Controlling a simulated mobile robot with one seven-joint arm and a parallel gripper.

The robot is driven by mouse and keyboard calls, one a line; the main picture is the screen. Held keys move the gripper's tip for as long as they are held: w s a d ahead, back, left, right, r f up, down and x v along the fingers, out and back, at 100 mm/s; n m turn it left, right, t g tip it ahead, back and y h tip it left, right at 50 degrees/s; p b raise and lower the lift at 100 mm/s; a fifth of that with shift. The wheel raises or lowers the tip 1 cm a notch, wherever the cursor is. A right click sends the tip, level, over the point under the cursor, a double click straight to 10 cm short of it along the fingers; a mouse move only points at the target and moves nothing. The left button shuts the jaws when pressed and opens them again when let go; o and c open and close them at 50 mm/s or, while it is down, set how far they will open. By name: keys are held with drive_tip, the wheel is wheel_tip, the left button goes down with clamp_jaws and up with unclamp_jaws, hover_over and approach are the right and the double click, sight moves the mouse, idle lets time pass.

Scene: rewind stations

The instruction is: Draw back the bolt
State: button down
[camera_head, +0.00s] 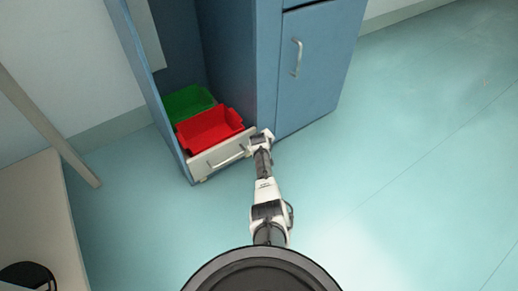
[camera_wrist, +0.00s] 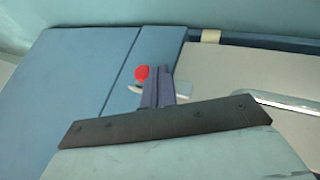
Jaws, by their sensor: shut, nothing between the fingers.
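The bolt shows in the wrist view as a red knob (camera_wrist: 142,73) with a pale grey bar (camera_wrist: 183,88) beside it, near where the blue cabinet frame meets the beige drawer front (camera_wrist: 225,75). My gripper (camera_wrist: 160,72) is shut and empty, its dark fingers just right of the knob and covering part of the bar. I cannot tell whether they touch it. In the head view my gripper (camera_head: 260,138) is at the right end of the low drawer front (camera_head: 214,163). It hides the bolt there.
The drawer front has a metal bar handle (camera_head: 228,157). A red bin (camera_head: 209,129) and a green bin (camera_head: 187,102) sit behind it inside the blue cabinet (camera_head: 234,75). A closed blue door (camera_head: 318,75) is to the right. A beige table (camera_head: 35,225) stands left. The floor at right is clear.

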idle(0.3)
drive_tip(key=w+d+b, duration=0.1)
drive_tip(key=d+b, duration=0.1)
drive_tip(key=w+d+b, duration=0.2)
drive_tip(key=shift+d, duration=0.1)
idle(0.4)
